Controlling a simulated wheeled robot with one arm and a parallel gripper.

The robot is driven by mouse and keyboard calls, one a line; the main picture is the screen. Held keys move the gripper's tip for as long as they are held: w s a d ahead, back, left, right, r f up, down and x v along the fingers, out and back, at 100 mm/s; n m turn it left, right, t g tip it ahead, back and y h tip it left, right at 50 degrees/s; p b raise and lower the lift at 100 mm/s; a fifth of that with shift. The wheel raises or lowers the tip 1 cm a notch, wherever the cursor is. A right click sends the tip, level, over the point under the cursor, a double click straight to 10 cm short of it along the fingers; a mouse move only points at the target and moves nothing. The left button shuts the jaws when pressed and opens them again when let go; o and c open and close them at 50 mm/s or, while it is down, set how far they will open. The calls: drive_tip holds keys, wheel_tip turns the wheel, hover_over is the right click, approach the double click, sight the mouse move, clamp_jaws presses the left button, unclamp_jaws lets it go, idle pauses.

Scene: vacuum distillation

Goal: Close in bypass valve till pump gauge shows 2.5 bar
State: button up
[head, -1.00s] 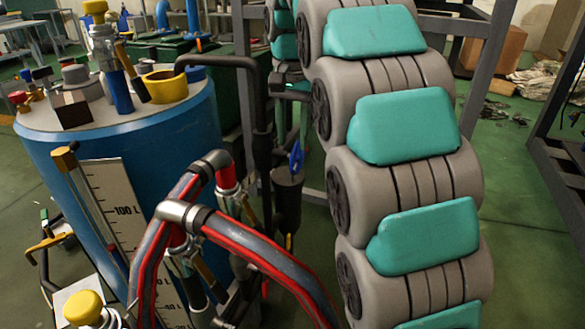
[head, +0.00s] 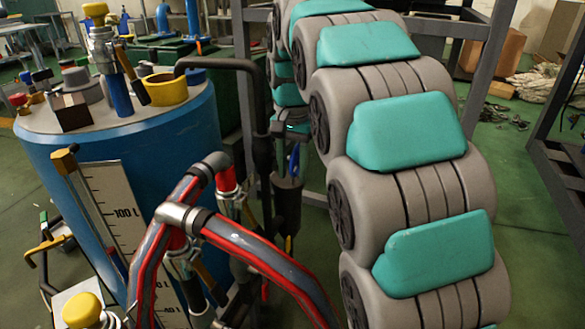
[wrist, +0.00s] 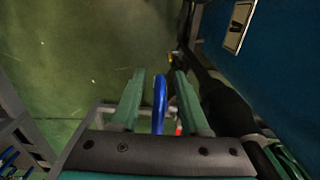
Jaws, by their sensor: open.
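A blue valve handle (head: 294,160) stands on a dark vertical fitting (head: 287,200) beside my arm in the head view. In the wrist view the blue handle (wrist: 160,102) is seen edge-on, between the two green fingers of my gripper (wrist: 159,82). The fingers are open, with a visible gap on each side of the handle. No pump gauge face can be read in either view.
A blue tank (head: 190,150) with a level scale (head: 115,205) stands at left. Red-and-grey hoses (head: 260,255) arch in front of the fitting. A black pipe (head: 258,110) runs close beside it. In the wrist view, dark piping (wrist: 222,105) lies right of the fingers.

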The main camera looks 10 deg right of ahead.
clamp_jaws()
drive_tip(key=shift+r, duration=0.1)
idle(0.6)
drive_tip(key=g+y+p, duration=0.1)
drive_tip(key=p, duration=0.2)
drive_tip(key=shift+r+g, duration=0.4)
drive_tip(key=shift+f+g+y+p, duration=0.1)
drive_tip(key=shift+g+y+p, duration=0.4)
drive_tip(key=shift+p, duration=0.15)
unclamp_jaws()
